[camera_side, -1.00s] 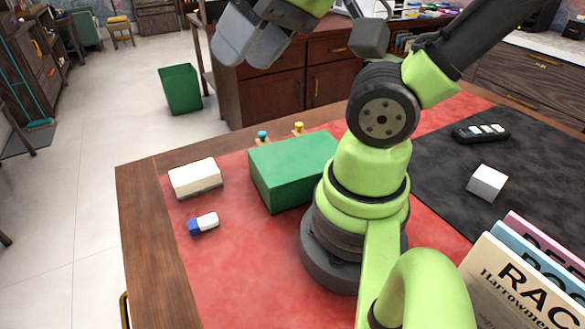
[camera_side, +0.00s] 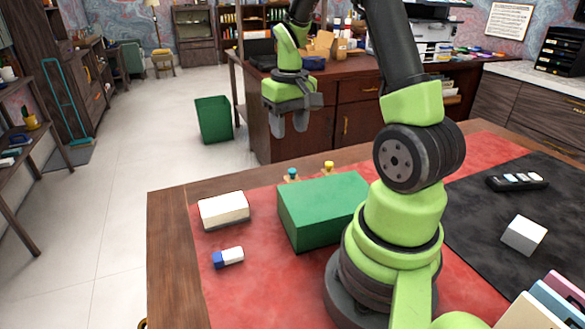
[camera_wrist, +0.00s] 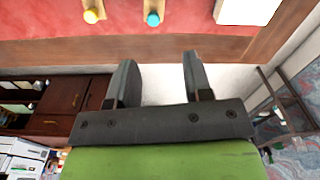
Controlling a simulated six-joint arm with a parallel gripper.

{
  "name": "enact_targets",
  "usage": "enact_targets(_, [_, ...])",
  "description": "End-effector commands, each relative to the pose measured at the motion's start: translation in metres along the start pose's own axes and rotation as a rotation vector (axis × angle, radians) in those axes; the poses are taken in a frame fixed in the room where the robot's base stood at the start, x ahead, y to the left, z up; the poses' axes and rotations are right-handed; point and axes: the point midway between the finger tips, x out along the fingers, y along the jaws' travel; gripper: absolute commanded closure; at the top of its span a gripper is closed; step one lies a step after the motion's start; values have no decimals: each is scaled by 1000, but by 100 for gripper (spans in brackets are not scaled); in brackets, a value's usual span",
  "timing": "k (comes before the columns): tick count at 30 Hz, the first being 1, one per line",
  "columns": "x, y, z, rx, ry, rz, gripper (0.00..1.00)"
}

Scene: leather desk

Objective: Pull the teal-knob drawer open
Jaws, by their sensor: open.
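A green box (camera_side: 325,208) stands on the red leather desk. Two knobs show at its far side: a teal knob (camera_side: 291,173) on the left and a yellow knob (camera_side: 328,167) on the right. The drawer fronts are hidden behind the box. In the wrist view, the teal knob (camera_wrist: 152,18) lies beyond the fingertips, roughly in line with the gap between them, and the yellow knob (camera_wrist: 91,15) lies left of it. My gripper (camera_side: 289,122) is open and empty, pointing down, higher than the knobs and apart from them; its fingers also show in the wrist view (camera_wrist: 158,62).
A white block (camera_side: 223,210) and a blue-and-white eraser (camera_side: 228,257) lie left of the green box. A remote (camera_side: 516,182) and a pale cube (camera_side: 524,235) rest on the black mat (camera_side: 485,220). Books stand at lower right. The desk's wooden far edge runs past the knobs.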

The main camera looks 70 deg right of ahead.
Motion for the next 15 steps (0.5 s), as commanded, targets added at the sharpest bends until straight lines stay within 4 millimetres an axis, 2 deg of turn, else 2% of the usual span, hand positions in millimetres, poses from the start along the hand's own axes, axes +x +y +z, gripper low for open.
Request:
enact_targets(3, [12,10,-2,8,-26,5,54])
enact_targets(8, [28,10,-1,6,-33,4,54])
enact_targets(15, [73,10,1,7,-34,3,54])
